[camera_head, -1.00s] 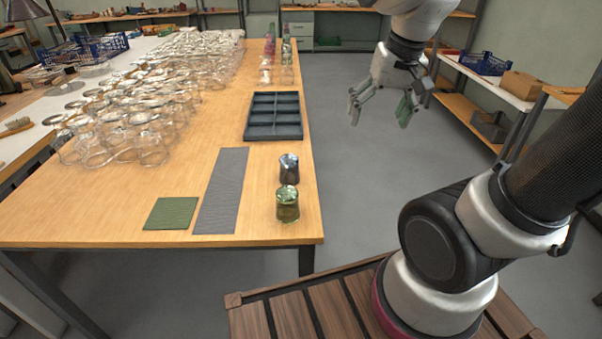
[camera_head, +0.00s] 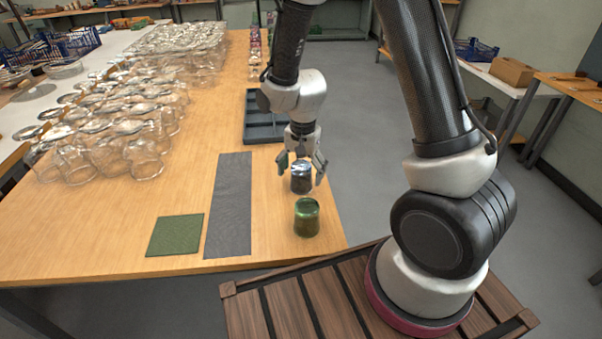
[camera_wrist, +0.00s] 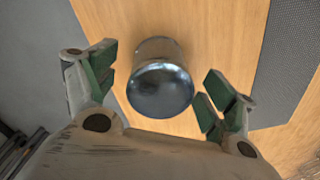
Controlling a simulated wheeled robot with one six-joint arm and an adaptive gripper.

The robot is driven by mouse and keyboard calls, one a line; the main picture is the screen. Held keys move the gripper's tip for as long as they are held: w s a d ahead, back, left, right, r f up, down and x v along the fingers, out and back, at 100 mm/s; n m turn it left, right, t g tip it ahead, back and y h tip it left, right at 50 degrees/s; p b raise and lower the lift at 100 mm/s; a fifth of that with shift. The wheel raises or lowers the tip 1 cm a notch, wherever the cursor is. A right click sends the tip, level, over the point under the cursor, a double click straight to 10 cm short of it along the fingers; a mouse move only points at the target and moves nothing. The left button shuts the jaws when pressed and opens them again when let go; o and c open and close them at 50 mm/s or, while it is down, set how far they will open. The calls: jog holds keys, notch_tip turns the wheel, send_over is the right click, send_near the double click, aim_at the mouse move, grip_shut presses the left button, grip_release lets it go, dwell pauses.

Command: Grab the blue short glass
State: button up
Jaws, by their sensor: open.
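The short blue glass (camera_head: 301,178) stands on the wooden table near its right edge. In the wrist view the blue glass (camera_wrist: 160,88) lies between and slightly beyond my open fingers. My gripper (camera_head: 303,170) points down over the glass, with one finger to each side of it. In the wrist view my gripper (camera_wrist: 155,95) shows its green finger pads apart, with nothing held. A short green glass (camera_head: 306,217) stands just in front of the blue one on the table.
A grey mat (camera_head: 229,205) and a green square mat (camera_head: 175,235) lie left of the glasses. A dark compartment tray (camera_head: 262,129) sits behind. Many clear glasses (camera_head: 110,140) crowd the table's left side. The table's right edge is close to the gripper.

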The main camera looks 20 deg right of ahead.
jog(key=shift+f, duration=1.4)
jog(key=c, duration=1.3)
